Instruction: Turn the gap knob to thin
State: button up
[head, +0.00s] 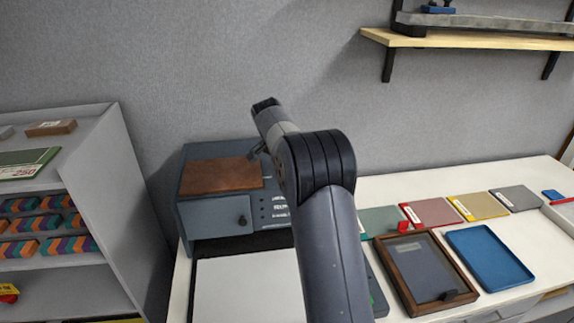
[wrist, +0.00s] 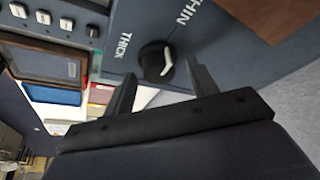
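The gap knob (wrist: 153,60) is a round black dial with a white pointer mark, on the blue-grey face of a box-shaped machine (head: 211,213). The words THICK and THIN are printed beside it; the pointer mark lies on the knob's right side in the wrist view, and its exact setting is hard to read. Contact cannot be told. In the head view my arm mostly hides the gripper.
A brown panel (head: 220,176) lies on the machine's top. Several white buttons (wrist: 66,24) sit on its face. A wooden-framed tray (head: 394,276) and a blue tray (head: 488,258) lie to the right. A grey shelf unit (head: 128,200) stands at left.

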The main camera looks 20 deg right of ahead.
jog(key=shift+r, duration=0.1)
jog(key=b+v, duration=0.1)
jog(key=v, duration=0.9)
jog(key=shift+r+b, duration=0.3)
jog(key=shift+b, duration=0.1)
jog(key=shift+a, duration=0.15)
jog(key=p+x, duration=0.2)
jog(key=x, duration=0.8)
jog(key=shift+f, duration=0.4)
